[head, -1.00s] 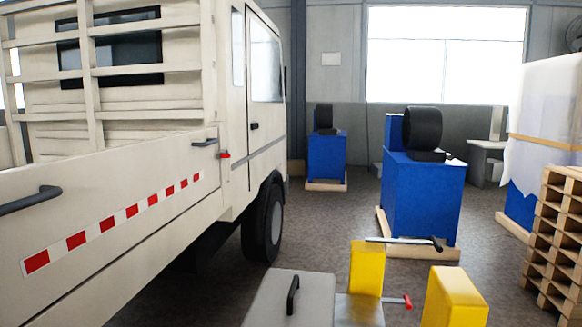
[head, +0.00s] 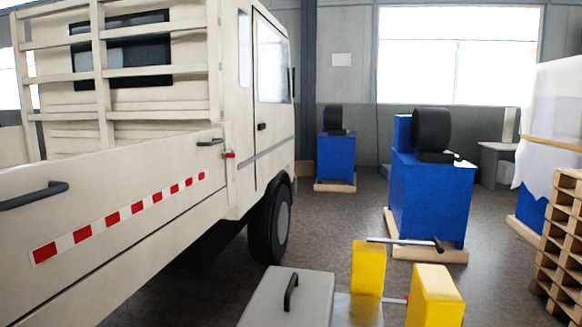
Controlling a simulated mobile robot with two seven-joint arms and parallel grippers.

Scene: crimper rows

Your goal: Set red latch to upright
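I cannot tell from the picture which of the two the task means. Neither of my grippers shows.
The left yellow block (head: 367,268) has a crank (head: 405,241) by its top. The right yellow block (head: 435,296) and a grey box (head: 288,300) with a black handle are near. Blue machines (head: 432,195) and stacked pallets (head: 563,235) stand right. Open floor lies beside the truck.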

